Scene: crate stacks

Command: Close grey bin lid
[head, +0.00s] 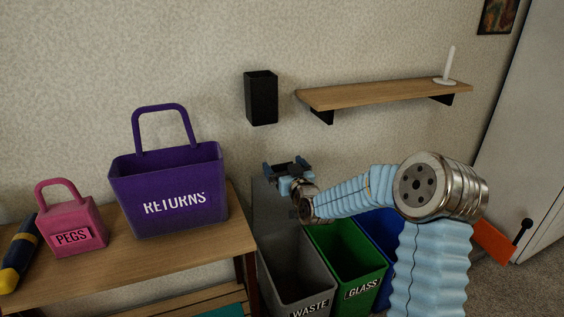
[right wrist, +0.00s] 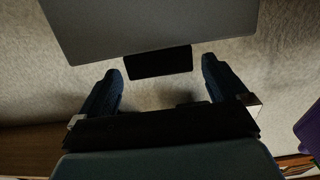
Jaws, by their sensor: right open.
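The grey bin (head: 283,283), marked WASTE, stands at the left end of a row of bins, its inside showing from above. Its grey lid (head: 270,212) stands raised against the wall side. My right gripper (head: 285,166) is open and empty, above and close to the lid's top edge in the head view. In the right wrist view a broad grey panel, apparently the lid (right wrist: 150,28), lies past the open fingers (right wrist: 160,70). I cannot tell whether they touch it. My right arm hides part of the bins. My left gripper is not in view.
A green GLASS bin (head: 345,268) and a blue bin (head: 385,240) stand to the right. A wooden table (head: 170,258) at left holds a purple RETURNS basket (head: 168,180) and a pink PEGS holder (head: 73,222). A black box (head: 261,97) and a shelf (head: 385,94) are on the wall.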

